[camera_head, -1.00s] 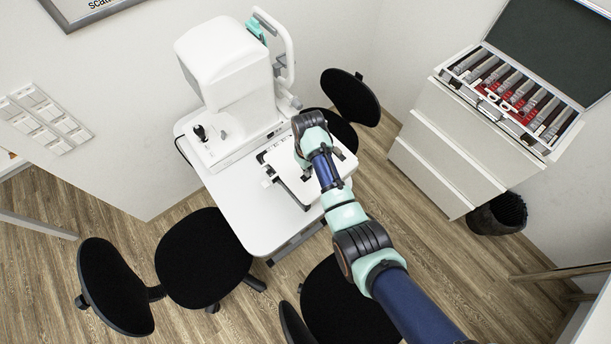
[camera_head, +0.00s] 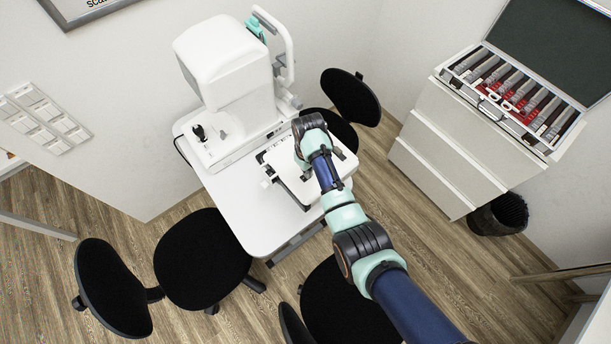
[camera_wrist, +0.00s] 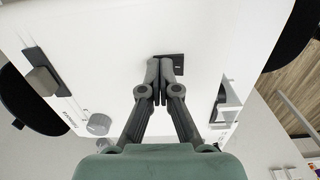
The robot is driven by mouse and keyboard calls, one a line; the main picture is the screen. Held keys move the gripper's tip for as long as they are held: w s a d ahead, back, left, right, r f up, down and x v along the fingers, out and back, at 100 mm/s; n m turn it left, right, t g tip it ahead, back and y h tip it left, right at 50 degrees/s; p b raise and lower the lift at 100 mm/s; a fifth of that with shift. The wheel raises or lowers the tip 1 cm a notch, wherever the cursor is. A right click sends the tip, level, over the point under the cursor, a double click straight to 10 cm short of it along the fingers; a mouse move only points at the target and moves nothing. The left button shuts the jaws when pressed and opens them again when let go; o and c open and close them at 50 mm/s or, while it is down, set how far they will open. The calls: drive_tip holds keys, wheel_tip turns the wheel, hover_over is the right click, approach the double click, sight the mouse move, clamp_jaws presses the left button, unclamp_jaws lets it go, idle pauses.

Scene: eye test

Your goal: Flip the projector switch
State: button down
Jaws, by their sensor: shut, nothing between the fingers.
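My gripper (camera_wrist: 164,68) is shut and empty in the wrist view. Its fingertips are together at a small dark rectangular piece (camera_wrist: 181,61) on a white surface, and partly cover it. Whether they touch it, and whether it is the projector switch, I cannot tell. A panel of several white switches (camera_head: 45,118) is on the left wall, and none is labelled legibly.
A large white eye instrument (camera_head: 225,65) with a black joystick (camera_head: 198,132) stands on the table. Black chairs (camera_head: 203,260) surround it. A drawer cabinet (camera_head: 455,150) bears an open lens case (camera_head: 515,95). In the wrist view a grey block (camera_wrist: 42,80) and a round knob (camera_wrist: 98,124) lie left of the fingers.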

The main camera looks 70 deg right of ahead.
drive_tip(key=shift+r+p, duration=3.6)
drive_tip(key=shift+p, duration=0.1)
drive_tip(key=shift+f, duration=0.1)
